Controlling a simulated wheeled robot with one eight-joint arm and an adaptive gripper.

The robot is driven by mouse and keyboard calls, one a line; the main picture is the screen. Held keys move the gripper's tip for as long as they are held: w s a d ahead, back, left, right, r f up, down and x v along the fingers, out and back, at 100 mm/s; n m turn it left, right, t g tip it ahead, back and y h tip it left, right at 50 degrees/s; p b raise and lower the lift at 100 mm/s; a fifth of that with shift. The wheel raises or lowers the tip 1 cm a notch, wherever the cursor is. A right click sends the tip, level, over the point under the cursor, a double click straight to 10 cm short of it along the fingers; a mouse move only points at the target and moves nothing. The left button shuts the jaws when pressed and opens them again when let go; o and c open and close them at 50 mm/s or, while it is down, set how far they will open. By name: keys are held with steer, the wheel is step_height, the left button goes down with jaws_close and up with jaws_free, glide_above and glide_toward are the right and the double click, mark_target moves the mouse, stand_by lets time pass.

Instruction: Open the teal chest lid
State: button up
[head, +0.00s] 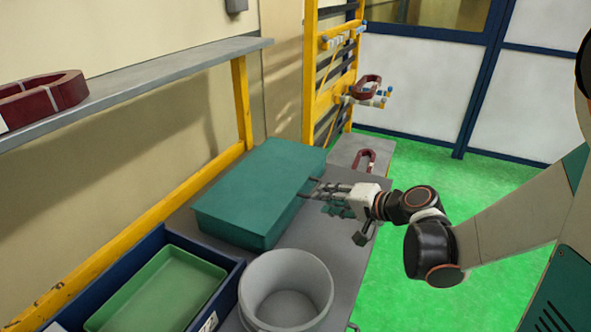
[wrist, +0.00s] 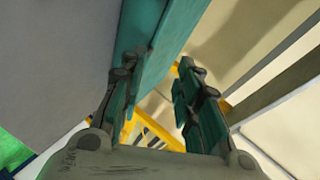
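The teal chest (head: 228,231) stands on the grey bench, and its flat teal lid (head: 262,180) lies down on it, shut. My gripper (head: 312,188) is at the right edge of the chest, near lid height, with its fingers pointing left toward it. In the wrist view the two fingers are apart with nothing seen held between them, so my gripper (wrist: 170,60) is open. The chest's teal side (wrist: 165,25) runs close behind the left finger; I cannot tell whether they touch.
A blue crate with a green tray (head: 165,292) and a white bucket (head: 288,290) stand in front of the chest. A grey shelf (head: 150,80) with a dark red ring (head: 45,100) hangs at the left. A yellow rack (head: 325,75) stands behind. Green floor is free at the right.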

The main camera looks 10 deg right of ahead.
mark_target(315, 188)
steer(key=w+d+f+m+t+y+b, duration=0.1)
steer(key=w+d+f+m+t+b, duration=0.15)
steer(key=d+f, duration=0.35)
steer(key=shift+m+t, duration=0.35)
steer(key=x, duration=0.4)
steer(key=b+x, duration=0.1)
steer(key=x, duration=0.3)
steer(key=b+x, duration=0.1)
steer(key=x, duration=0.3)
steer(key=shift+w+r, duration=0.35)
steer(key=shift+c, duration=0.6)
jaws_close()
